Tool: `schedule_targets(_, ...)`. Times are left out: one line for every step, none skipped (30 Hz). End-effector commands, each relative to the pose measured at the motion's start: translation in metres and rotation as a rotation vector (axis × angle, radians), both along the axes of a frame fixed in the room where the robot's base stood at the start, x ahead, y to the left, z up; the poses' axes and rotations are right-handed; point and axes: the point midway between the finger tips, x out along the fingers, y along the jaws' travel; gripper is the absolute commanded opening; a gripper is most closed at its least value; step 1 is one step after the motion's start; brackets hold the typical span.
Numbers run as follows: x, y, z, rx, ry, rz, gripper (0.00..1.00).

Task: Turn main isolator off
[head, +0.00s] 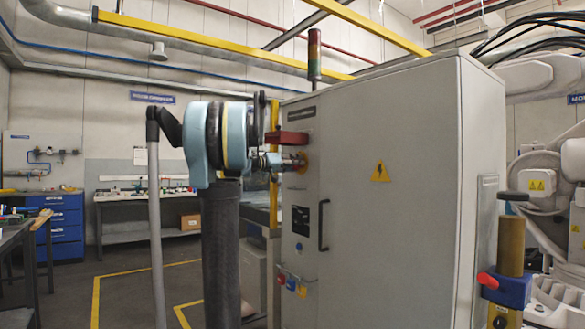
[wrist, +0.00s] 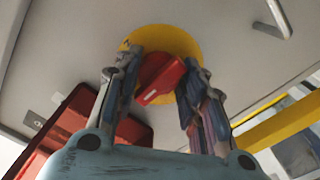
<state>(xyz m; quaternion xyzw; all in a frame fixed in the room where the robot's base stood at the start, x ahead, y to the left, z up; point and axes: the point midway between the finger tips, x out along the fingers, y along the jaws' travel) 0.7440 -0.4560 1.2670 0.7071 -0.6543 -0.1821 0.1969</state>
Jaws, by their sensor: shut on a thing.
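The main isolator is a red rotary knob (wrist: 161,78) on a round yellow plate (wrist: 176,36), seen in the wrist view on the pale cabinet door. My gripper (wrist: 163,66) is shut on the knob, with one finger on each side of it. The knob's bar looks slanted in the wrist view. In the head view my gripper (head: 286,161) reaches the front of the grey cabinet (head: 392,200), just below a red box. There the yellow plate shows at the fingertips, and the knob is mostly hidden by my fingers.
The red box (head: 291,139) juts out close above my gripper; it also shows in the wrist view (wrist: 64,122). A black door handle (head: 323,225) and small coloured buttons (head: 291,284) are lower on the cabinet. A signal tower (head: 314,55) stands on top.

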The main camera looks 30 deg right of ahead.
Motion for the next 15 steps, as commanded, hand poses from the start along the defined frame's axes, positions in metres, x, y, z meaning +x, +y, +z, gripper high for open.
schedule_targets(0.0029,0.0007,0.0003,-0.002,0.019,0.007,0.14)
schedule_targets(0.0029,0.0007,0.0003,-0.002,0.028,0.007,0.14)
schedule_targets(0.0029,0.0007,0.0003,-0.003,0.040,0.007,0.14)
schedule_targets(0.0029,0.0007,0.0003,-0.004,0.049,0.007,0.14)
schedule_targets(0.0029,0.0008,0.0003,-0.005,0.055,0.007,0.14)
schedule_targets(0.0030,0.0008,0.0002,-0.005,0.062,0.007,0.14)
schedule_targets(0.0030,0.0008,0.0002,-0.006,0.067,0.007,0.15)
schedule_targets(0.0030,0.0008,0.0002,-0.006,0.071,0.007,0.15)
schedule_targets(0.0030,0.0008,0.0002,-0.006,0.075,0.007,0.15)
schedule_targets(0.0030,0.0008,0.0002,-0.006,0.077,0.007,0.15)
schedule_targets(0.0030,0.0008,0.0002,-0.006,0.078,0.007,0.15)
schedule_targets(0.0030,0.0008,0.0002,-0.006,0.079,0.007,0.15)
schedule_targets(0.0030,0.0008,0.0002,-0.007,0.080,0.007,0.15)
schedule_targets(0.0030,0.0008,0.0002,-0.007,0.080,0.007,0.15)
schedule_targets(0.0030,0.0008,0.0002,-0.007,0.080,0.007,0.15)
